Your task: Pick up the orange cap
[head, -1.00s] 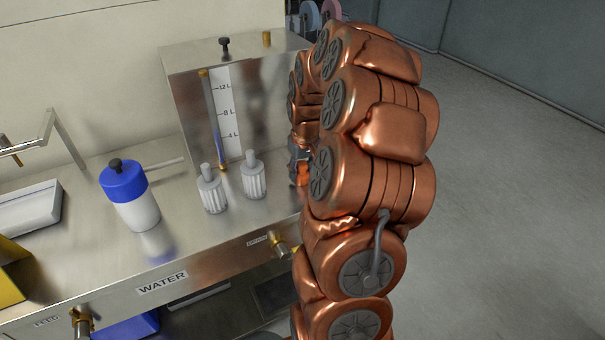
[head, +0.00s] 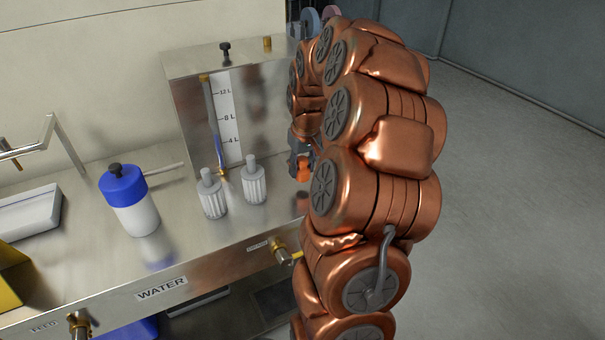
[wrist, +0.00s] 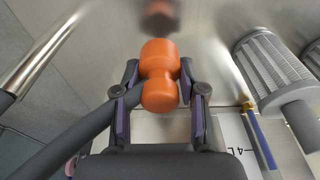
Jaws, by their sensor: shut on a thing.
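The orange cap (wrist: 160,58) is a rounded, waisted piece between the two fingers of my gripper (wrist: 159,80) in the wrist view. The fingers are shut on its sides around the narrow part. A dim reflection of it shows on the metal surface beyond, with a small gap between them, so the cap appears held off the surface. In the head view the orange cap (head: 304,168) shows small beside my arm, just right of the white ribbed fittings. My gripper is mostly hidden there behind the arm.
Two white ribbed fittings (head: 254,183) stand on the steel bench (head: 185,225), left of the cap. A steel tank (head: 262,110) with a level scale rises behind. A blue-capped bottle (head: 135,205) stands further left. A valve (head: 284,254) sticks out of the bench front.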

